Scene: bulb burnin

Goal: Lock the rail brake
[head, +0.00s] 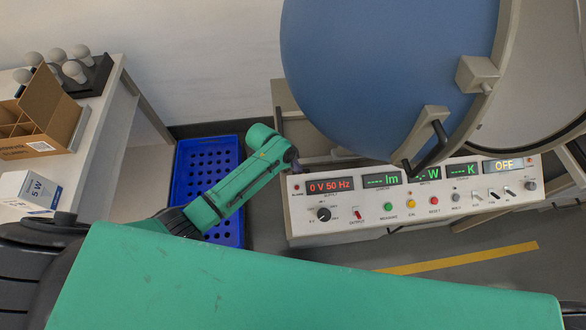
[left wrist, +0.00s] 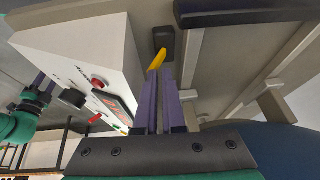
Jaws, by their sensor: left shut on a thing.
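A yellow lever (left wrist: 158,60) shows in the left wrist view, coming out of a dark block (left wrist: 164,42) on a grey beam. I take it to be the rail brake. My left gripper (left wrist: 157,80) is shut on this lever, its purple fingers on either side. In the head view my left gripper (head: 292,160) is at the left end of the white control panel (head: 400,222), and the lever is hidden there. My right gripper (left wrist: 41,88) shows small in the left wrist view, in front of the panel. Its jaw opening is too small to judge.
A large blue sphere (head: 380,80) stands open above the panel. A blue perforated crate (head: 231,228) sits on the floor left of it. A white table (head: 112,110) with bulbs (head: 75,72) and a cardboard box (head: 45,115) is at the far left.

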